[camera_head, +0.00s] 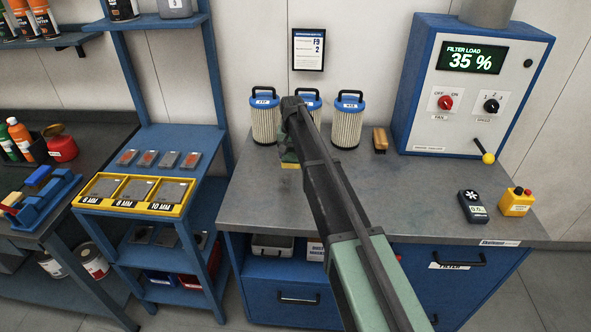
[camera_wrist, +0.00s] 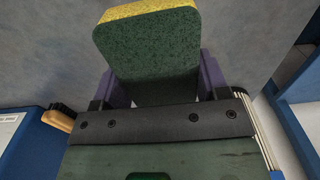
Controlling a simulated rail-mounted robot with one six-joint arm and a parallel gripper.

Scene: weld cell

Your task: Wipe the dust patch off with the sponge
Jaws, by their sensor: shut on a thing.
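My gripper (camera_wrist: 152,80) is shut on a sponge (camera_wrist: 150,52), dark green with a yellow layer along its outer edge. Its purple fingers press on the sponge's two sides. In the head view the sponge (camera_head: 290,166) shows as a small yellow-edged piece below my wrist, over the left part of the grey workbench (camera_head: 410,195), in front of the filters. I cannot tell whether it touches the bench top. No dust patch can be made out in either view; my arm covers part of the bench.
Three blue-capped filters (camera_head: 347,122) stand at the bench's back, close behind my gripper. A wooden brush (camera_head: 380,139) stands right of them, beside the blue filter-load cabinet (camera_head: 480,80). A dark meter (camera_head: 473,205) and a yellow button box (camera_head: 516,201) are at the right. The middle right is clear.

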